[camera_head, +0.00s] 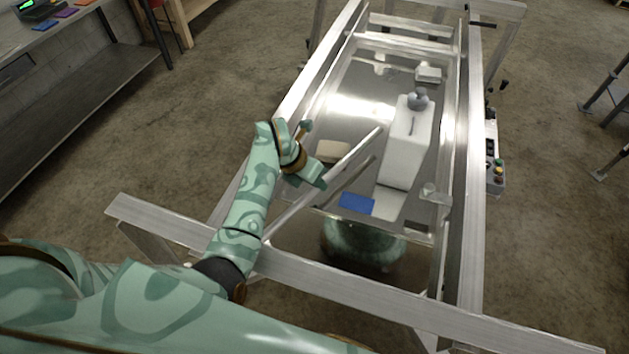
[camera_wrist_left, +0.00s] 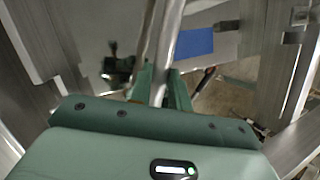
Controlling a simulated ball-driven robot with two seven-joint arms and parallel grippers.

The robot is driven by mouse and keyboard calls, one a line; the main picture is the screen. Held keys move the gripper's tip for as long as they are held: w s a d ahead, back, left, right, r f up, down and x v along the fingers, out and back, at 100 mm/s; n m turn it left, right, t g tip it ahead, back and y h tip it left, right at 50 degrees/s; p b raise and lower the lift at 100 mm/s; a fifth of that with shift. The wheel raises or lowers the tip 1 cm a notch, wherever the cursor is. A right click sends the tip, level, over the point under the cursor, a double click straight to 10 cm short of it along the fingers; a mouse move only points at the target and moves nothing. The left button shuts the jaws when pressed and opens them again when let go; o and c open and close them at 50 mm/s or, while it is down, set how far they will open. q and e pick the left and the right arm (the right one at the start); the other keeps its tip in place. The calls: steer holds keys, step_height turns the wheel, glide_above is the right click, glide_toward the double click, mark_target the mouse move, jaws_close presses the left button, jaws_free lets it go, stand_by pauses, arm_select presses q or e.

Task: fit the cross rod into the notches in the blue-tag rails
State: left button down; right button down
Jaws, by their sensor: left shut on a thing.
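The cross rod (camera_head: 358,149) is a slim grey metal bar, tilted across the space between the two long aluminium rails. My left gripper (camera_head: 316,178) is shut on it, with rod showing on both sides of the hand. In the left wrist view the rod (camera_wrist_left: 168,40) runs up between the fingers (camera_wrist_left: 163,88). The left rail (camera_head: 328,60) and right rail (camera_head: 468,190) run away from me. A blue tag (camera_head: 356,203) lies flat between them, near the plate's front edge; it also shows in the left wrist view (camera_wrist_left: 195,43). I cannot make out the notches. My right gripper is out of view.
A near crossbar (camera_head: 350,290) spans the front. A control box (camera_head: 495,165) hangs outside the right rail.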

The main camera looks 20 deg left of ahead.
arm_select(q)
steer(key=shift+s+f, duration=0.3)
steer(key=shift+s, duration=0.35)
steer(key=shift+f, duration=0.15)
steer(key=shift+w+f, duration=0.1)
steer(key=shift+w, duration=0.1)
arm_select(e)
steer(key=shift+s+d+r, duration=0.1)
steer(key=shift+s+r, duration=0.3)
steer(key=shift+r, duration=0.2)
arm_select(q)
steer(key=shift+f+b, duration=0.55)
steer(key=shift+f, duration=0.05)
steer(key=c, duration=1.3)
jaws_free()
steer(key=shift+s, duration=0.1)
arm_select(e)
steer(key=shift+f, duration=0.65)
arm_select(q)
steer(key=shift+r, duration=0.15)
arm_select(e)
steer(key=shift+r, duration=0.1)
arm_select(q)
steer(key=shift+r+p, duration=0.3)
steer(key=shift+p, duration=0.2)
steer(key=v, duration=1.2)
steer(key=shift+r+p, duration=0.2)
steer(key=shift+p, duration=0.15)
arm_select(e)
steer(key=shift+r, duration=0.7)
